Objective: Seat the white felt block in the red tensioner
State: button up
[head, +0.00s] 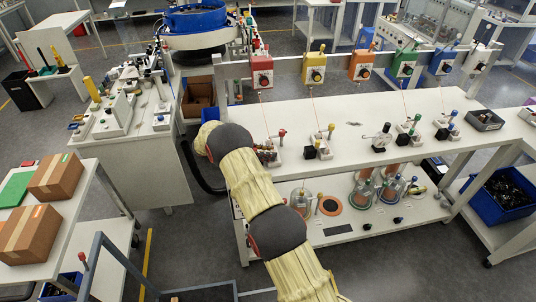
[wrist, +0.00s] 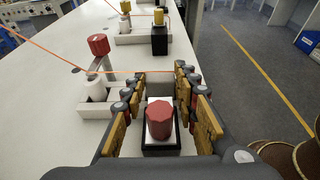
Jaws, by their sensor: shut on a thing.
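In the wrist view, the white felt block (wrist: 149,133) shows as a pale square under a red knob (wrist: 160,117), framed by a black holder (wrist: 176,150). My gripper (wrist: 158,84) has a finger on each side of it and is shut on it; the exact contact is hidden. The white body of a station with a red-capped post (wrist: 98,46) stands just to the left. In the head view, the red tensioner box (head: 262,72) hangs on the rail, its thread running down toward the bench. My arm hides most of my gripper there.
An orange thread (wrist: 70,60) crosses the wrist view near my fingertips. The yellow station (wrist: 158,38) stands beyond. In the head view, other stations line the white bench (head: 345,120); the bench edge and open floor lie to the wrist view's right.

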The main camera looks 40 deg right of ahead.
jog(key=shift+f, duration=0.2)
jog(key=o, duration=0.9)
jog(key=p+v, duration=0.1)
jog(key=v, duration=1)
jog(key=shift+w+a+r, duration=0.15)
jog(key=shift+a+r, duration=0.1)
jog(key=shift+a, duration=0.05)
jog(key=s+a+r+m+t+y, duration=0.2)
jog(key=s+a+r+m+y, duration=0.15)
jog(key=s+r, duration=0.6)
jog(key=s+a+r+m+t+y, duration=0.2)
jog(key=s+a+r+t+y, duration=0.25)
jog(key=r, duration=0.75)
jog(key=s+a+m+t+y, duration=0.1)
jog(key=s+a, duration=0.3)
jog(key=s, duration=0.5)
jog(key=s+a+r+m+t+y, duration=0.1)
jog(key=s+a+m, duration=0.3)
jog(key=s, duration=0.5)
jog(key=s+a+r+m+t+y, duration=0.1)
jog(key=s+a+m+t+y, duration=0.1)
jog(key=s+a, duration=0.3)
jog(key=s+t+y, duration=0.1)
jog(key=s, duration=0.3)
jog(key=shift+a, duration=0.3)
